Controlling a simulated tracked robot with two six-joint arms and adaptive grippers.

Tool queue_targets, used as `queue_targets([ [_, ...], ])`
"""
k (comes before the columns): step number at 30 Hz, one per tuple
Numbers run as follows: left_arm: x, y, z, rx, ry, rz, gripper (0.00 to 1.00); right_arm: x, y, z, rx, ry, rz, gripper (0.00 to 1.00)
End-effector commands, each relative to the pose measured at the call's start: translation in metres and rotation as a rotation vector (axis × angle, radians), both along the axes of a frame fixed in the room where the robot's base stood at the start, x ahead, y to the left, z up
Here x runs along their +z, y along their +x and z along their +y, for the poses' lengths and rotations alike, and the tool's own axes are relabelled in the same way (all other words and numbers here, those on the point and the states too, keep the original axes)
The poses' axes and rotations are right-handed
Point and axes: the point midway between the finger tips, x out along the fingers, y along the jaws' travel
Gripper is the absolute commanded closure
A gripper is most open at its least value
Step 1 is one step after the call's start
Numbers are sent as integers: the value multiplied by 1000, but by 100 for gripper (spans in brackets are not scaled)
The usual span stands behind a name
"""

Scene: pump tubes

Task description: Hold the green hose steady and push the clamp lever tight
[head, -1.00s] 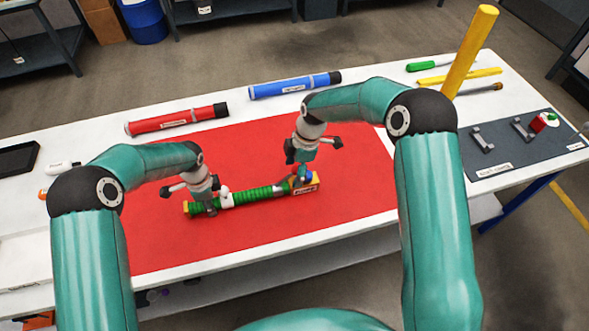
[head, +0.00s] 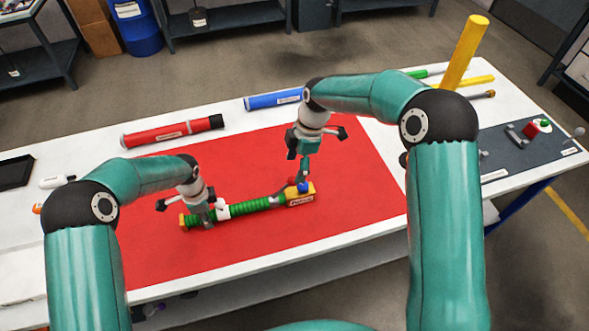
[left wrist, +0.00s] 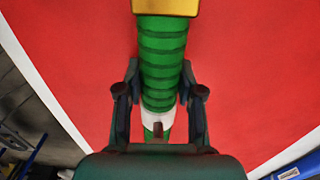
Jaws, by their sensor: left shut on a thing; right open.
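The ribbed green hose (head: 250,207) lies on the red mat (head: 350,180), with a white band (head: 222,210) around it and a yellow end piece on its left. My left gripper (head: 208,219) is shut on the hose near that end. In the left wrist view its fingers (left wrist: 160,98) sit on both sides of the green hose (left wrist: 160,62). The hose's right end meets a labelled orange-yellow block (head: 302,200). My right gripper (head: 303,181) is open, with its fingers down at small blue and red parts on this block. I cannot clearly tell the clamp lever from the fingers, or whether they touch.
A red tube (head: 172,132) and a blue tube (head: 273,101) lie along the table's back. A yellow post (head: 465,52) stands at the back right. A dark mat (head: 505,163) with small fittings lies on the right. The red mat in front of the hose is clear.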

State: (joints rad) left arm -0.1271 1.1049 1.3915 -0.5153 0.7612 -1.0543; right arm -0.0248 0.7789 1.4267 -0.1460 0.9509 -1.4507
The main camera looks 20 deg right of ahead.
Motion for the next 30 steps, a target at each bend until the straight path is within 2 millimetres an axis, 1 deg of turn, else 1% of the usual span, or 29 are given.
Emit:
queue_targets([
  [7,0,0,1,-1,1,1,100,1,0,0,0,0,0,29],
  [8,0,0,1,-1,2,1,58,1,0,0,0,0,0,29],
  [12,0,0,1,-1,1,0,35,1,0,0,0,0,0,29],
  [23,2,1,0,-1,0,-1,34,1,0,0,0,0,0,29],
  [26,10,1,0,0,0,-3,34,1,0,0,0,0,0,29],
  [29,23,1,0,-1,0,-4,34,1,0,0,0,0,0,29],
  [30,30,1,0,-1,0,-4,34,1,0,0,0,0,0,29],
])
